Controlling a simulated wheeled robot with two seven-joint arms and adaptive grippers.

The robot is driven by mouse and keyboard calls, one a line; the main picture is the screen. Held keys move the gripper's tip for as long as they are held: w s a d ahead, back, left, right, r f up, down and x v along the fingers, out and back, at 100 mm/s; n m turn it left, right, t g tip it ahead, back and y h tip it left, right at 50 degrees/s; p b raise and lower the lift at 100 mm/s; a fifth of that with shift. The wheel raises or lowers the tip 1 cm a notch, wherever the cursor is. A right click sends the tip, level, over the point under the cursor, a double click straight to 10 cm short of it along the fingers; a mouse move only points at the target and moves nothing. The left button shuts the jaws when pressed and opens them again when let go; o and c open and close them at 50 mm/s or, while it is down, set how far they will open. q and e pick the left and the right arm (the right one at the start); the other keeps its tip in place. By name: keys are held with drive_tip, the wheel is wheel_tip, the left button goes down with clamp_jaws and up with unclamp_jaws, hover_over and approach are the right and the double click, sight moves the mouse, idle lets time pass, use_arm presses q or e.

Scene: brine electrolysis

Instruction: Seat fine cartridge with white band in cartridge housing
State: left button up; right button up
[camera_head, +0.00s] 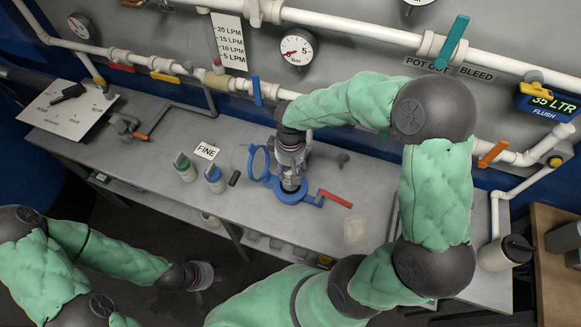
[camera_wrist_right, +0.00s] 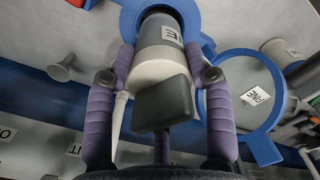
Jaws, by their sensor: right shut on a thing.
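My right gripper (camera_wrist_right: 160,85) is shut on the fine cartridge (camera_wrist_right: 160,60), a pale grey cylinder with a white band, a dark grip block (camera_wrist_right: 162,105) and a partly visible label. The cartridge is upright at the blue cartridge housing (camera_wrist_right: 205,38); the housing also shows in the head view (camera_head: 292,196). In the head view my right gripper (camera_head: 290,165) is over the housing. The cartridge's lower end is hidden, so I cannot tell how deep it sits. My left gripper (camera_head: 203,278) is off the bench at lower left, empty and apparently open.
A blue ring lid (camera_head: 250,164) stands open left of the housing; a red lever (camera_head: 335,199) extends right. Pipes and gauges line the back wall.

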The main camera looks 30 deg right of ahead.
drive_tip(key=shift+f+b, duration=2.8)
drive_tip(key=shift+f, duration=0.95)
idle(4.2)
